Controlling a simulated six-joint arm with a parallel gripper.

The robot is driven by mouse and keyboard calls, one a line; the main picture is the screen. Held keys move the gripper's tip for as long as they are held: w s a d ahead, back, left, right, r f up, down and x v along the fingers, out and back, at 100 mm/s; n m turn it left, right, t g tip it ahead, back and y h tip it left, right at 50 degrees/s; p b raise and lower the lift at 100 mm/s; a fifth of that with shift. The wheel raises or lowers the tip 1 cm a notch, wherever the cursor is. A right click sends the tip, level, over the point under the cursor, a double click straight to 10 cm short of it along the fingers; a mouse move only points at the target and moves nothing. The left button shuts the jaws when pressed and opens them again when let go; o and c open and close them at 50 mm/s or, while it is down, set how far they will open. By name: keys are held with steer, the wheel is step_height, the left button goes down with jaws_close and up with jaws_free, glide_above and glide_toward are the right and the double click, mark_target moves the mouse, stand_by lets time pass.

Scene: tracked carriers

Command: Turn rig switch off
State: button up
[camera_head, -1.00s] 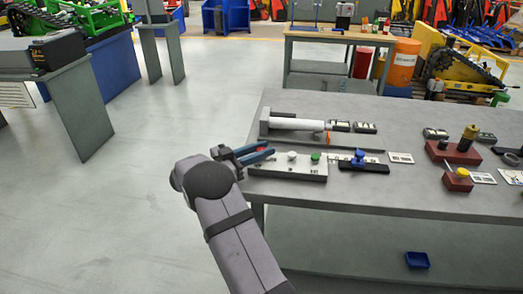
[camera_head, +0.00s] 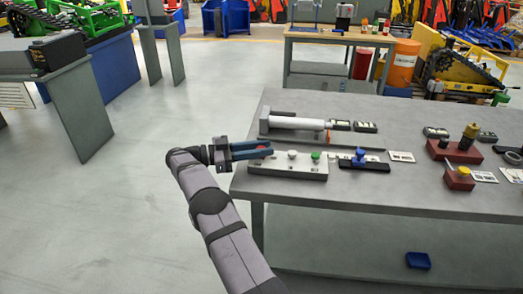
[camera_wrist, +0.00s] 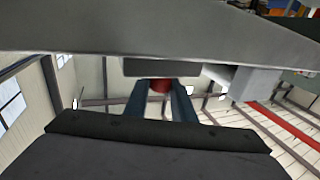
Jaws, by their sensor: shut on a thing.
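The rig switch box (camera_head: 300,168) is a pale, low panel near the left end of the grey bench. It carries a white knob (camera_head: 292,154), a green knob (camera_head: 315,156) and, at its left end, a red knob (camera_head: 268,151). My gripper (camera_head: 266,149) reaches in from the left, level, with its blue fingers at the red knob. In the wrist view the red knob (camera_wrist: 160,85) sits between the two fingers, which are shut on it. The fingers hide part of the knob, and its setting cannot be read.
A white cylinder (camera_head: 296,122) lies on a dark fixture behind the panel. A blue knob on a black bar (camera_head: 362,165) is to the right. Red blocks with posts (camera_head: 455,152) stand farther right. The floor left of the bench (camera_head: 130,220) is clear.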

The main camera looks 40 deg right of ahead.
steer(key=shift+r+m, duration=0.2)
steer(key=shift+m, duration=0.1)
steer(key=o, duration=1.1)
steer(key=shift+f+g, duration=0.15)
steer(key=shift+g, duration=0.25)
steer(key=shift+c, duration=0.2)
step_height(320, 180, up, 10)
steer(key=shift+r+p, duration=0.1)
steer(key=shift+p, duration=0.55)
